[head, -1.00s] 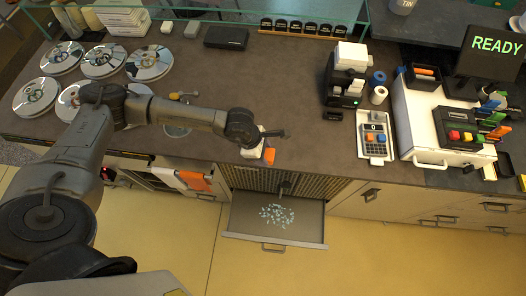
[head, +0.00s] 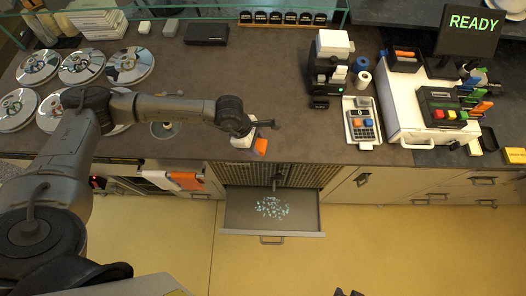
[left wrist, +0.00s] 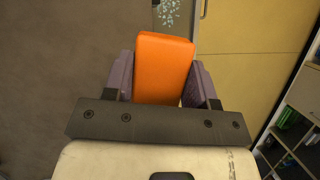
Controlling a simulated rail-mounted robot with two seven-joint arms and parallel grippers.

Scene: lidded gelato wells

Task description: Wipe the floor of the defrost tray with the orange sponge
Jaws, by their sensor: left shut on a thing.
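The orange sponge (head: 261,147) is held in my left gripper (head: 256,146), above the counter's front edge. In the left wrist view the sponge (left wrist: 164,68) stands between the two purple-grey fingers, which are shut on it. The defrost tray (head: 309,222) is a grey, shallow pulled-out drawer below the counter. Pale blue-white bits (head: 272,207) lie scattered on its floor; some also show at the top of the left wrist view (left wrist: 168,12). The sponge is apart from the tray. A small dark part at the bottom edge may be my right gripper (head: 348,292); its jaws are unclear.
The counter edge and a ribbed front (head: 300,174) lie behind the tray. White and orange cloths (head: 187,180) hang left of it. Round metal lids (head: 82,67), a keypad device (head: 362,122) and a white case (head: 405,118) stand on the counter. The yellow floor in front is clear.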

